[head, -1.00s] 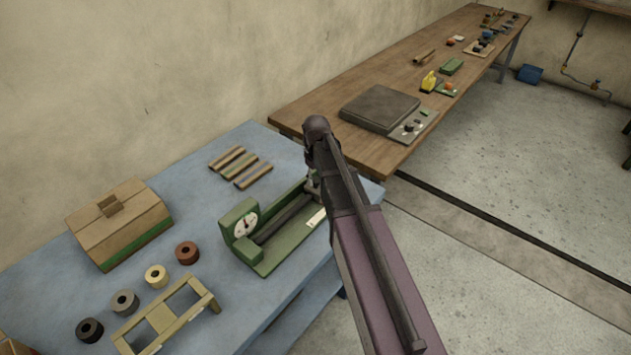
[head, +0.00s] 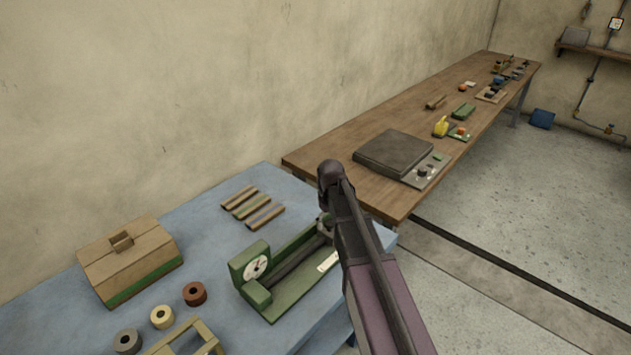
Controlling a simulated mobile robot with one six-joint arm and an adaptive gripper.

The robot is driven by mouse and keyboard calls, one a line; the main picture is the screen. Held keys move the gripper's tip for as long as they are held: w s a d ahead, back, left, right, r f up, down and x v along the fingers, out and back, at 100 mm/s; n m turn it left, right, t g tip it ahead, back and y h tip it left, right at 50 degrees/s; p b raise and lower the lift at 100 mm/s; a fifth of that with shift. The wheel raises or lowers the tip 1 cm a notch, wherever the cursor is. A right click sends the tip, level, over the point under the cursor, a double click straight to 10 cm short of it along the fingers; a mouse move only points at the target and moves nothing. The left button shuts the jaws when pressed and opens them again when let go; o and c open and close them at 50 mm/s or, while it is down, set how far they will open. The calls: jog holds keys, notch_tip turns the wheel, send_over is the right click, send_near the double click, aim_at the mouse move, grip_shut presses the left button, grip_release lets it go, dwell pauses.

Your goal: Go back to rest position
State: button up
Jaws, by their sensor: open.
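My arm (head: 368,265) rises from the bottom edge, right of centre, to a dark rounded joint at the middle of the picture. My gripper does not show; it cannot be told whether it is hidden behind the arm. The arm covers part of the right end of a green device with a dial (head: 256,267) on the blue table (head: 215,305). Several thin striped rolls (head: 252,207) lie behind that device, apart from the arm.
A cardboard box with a handle (head: 130,262), several small spools (head: 195,293) and a wooden frame (head: 190,338) are on the blue table. A wooden bench (head: 330,160) with a grey flat plate device (head: 394,153) runs along the wall.

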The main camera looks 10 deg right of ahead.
jog(key=shift+s, duration=0.1)
jog(key=s+d+r+m+p, duration=0.1)
jog(key=s+m, duration=0.4)
jog(key=s, duration=1.3)
jog(key=shift+s+d+r, duration=0.2)
jog(key=shift+s+d, duration=0.1)
jog(key=shift+d, duration=0.4)
jog(key=c, duration=0.3)
jog(key=shift+c, duration=0.2)
